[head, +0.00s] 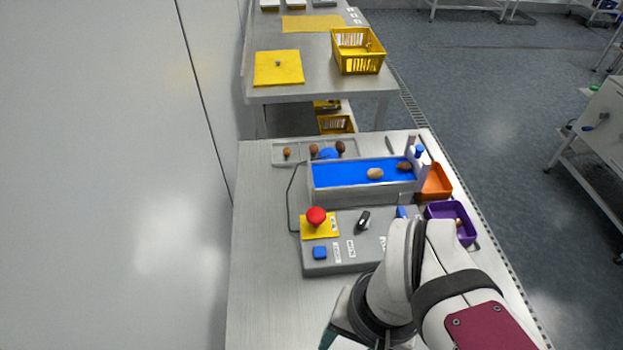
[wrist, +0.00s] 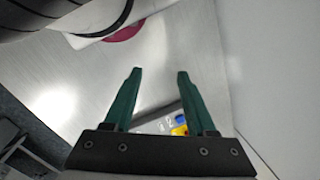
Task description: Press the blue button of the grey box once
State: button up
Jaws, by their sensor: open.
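The grey box (head: 347,266) lies on the near metal table. Its blue button (head: 320,252) sits at the near left corner of the top, in front of a red mushroom button (head: 316,216) on a yellow plate. My gripper (wrist: 158,74) is open and empty in the wrist view, its two green fingers apart over bare table. A small part of the box (wrist: 158,125) shows between the finger bases, with a blue spot and a yellow patch. In the head view only a bit of the gripper shows at the bottom edge, nearer than the box and clear of the button.
Behind the box stands a conveyor with a blue belt (head: 340,172) carrying dates. An orange bin (head: 436,181) and a purple bin (head: 436,213) stand to its right. A black switch (head: 363,220) is on the box. A wall runs along the left; the table's left strip is clear.

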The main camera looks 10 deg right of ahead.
grip_shut()
dwell(1.4)
